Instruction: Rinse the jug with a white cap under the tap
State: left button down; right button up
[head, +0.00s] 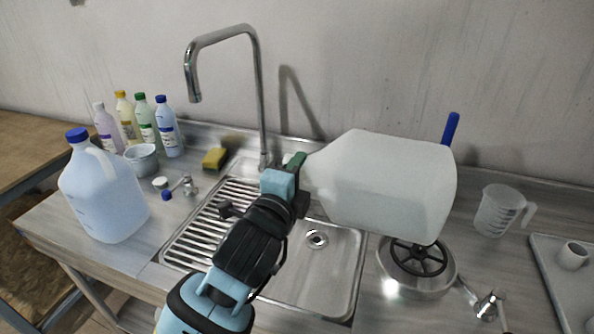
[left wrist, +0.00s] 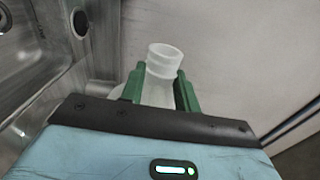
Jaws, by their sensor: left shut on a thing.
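A large translucent white jug (head: 385,185) is held on its side above the right part of the sink (head: 335,285), its base toward the right. My left gripper (head: 297,168) is shut on the jug's neck. In the left wrist view its green fingers (left wrist: 160,88) stand on both sides of the pale neck (left wrist: 165,62), whose end looks open, with no separate cap clear on it. The tall chrome tap (head: 258,90) arches left, its spout end well left of the jug and apart from it. No water shows. My right gripper is not in view.
A blue-capped jug (head: 103,190), several bottles (head: 130,125), a grey cup (head: 142,158) and a yellow sponge (head: 214,158) stand left of the sink.

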pick_arm(q)
jog(key=shift+r+n+p, duration=0.15)
jog(key=shift+n+p, duration=0.4)
jog(key=shift+n, duration=2.1)
jog(key=shift+r+n+p, duration=0.15)
jog(key=shift+n+p, duration=0.35)
jog(key=shift+n, duration=2.15)
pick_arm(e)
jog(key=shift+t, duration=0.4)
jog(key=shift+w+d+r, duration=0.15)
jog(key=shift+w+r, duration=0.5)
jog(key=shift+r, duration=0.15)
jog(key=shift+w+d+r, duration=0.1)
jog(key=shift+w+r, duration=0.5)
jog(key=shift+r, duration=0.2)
pick_arm(q)
jog(key=n, duration=0.2)
jog(key=shift+n, duration=0.3)
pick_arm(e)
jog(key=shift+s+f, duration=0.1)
